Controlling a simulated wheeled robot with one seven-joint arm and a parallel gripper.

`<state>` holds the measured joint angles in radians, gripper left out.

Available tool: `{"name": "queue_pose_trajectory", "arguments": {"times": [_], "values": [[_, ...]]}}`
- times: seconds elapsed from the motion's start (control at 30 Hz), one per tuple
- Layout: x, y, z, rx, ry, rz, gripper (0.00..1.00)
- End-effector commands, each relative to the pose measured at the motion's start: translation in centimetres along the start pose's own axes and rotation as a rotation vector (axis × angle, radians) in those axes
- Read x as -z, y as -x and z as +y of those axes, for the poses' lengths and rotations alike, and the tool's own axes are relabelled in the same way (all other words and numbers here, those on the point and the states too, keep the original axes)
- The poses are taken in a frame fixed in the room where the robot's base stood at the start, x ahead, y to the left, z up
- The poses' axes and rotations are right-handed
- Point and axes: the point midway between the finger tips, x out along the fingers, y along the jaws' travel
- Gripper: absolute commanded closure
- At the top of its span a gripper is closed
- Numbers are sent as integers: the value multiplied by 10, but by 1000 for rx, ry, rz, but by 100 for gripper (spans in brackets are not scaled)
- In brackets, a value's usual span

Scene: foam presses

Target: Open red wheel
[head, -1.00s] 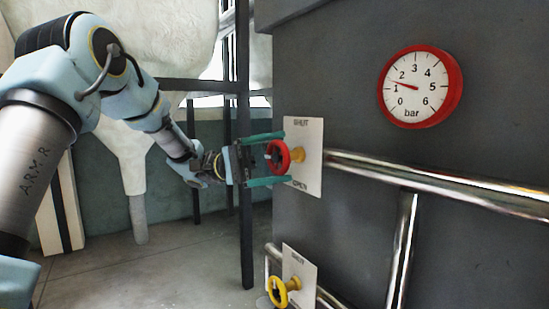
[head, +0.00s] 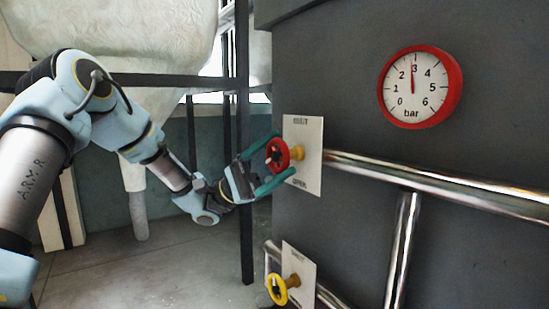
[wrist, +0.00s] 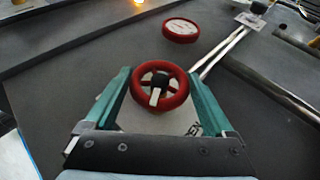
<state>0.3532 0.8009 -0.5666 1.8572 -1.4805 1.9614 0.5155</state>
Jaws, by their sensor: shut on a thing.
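The red wheel (head: 277,155) sits on a yellow stem in front of a white plate (head: 304,155) on the dark grey wall. My gripper (head: 272,163) is around the wheel, one teal finger above it and one below, tilted in the head view. In the wrist view the red wheel (wrist: 160,89) lies between the two teal fingers (wrist: 160,98), which are shut on its rim. A pale pointer shows at the wheel's hub.
A red-rimmed pressure gauge (head: 420,87) on the wall reads a little under 3 bar. A yellow wheel (head: 278,290) sits lower down with its own plate. Shiny pipes (head: 440,185) run right from the plate. A dark post (head: 245,230) stands close behind my gripper.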

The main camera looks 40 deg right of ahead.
Motion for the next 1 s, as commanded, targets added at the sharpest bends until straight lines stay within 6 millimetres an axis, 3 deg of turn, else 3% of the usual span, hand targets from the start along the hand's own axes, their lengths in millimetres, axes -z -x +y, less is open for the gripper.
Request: {"name": "queue_pose_trajectory", "arguments": {"times": [0.23, 0.27, 0.37, 0.67, 1.0], "values": [[0, -1, 1, 0, -1, -2, 67], [0, -1, 1, 0, -1, -2, 11], [0, -1, 1, 0, -1, -1, 0], [0, 4, 0, 0, -1, 0, 0], [2, 65, -3, -2, -3, 1, 0]]}}
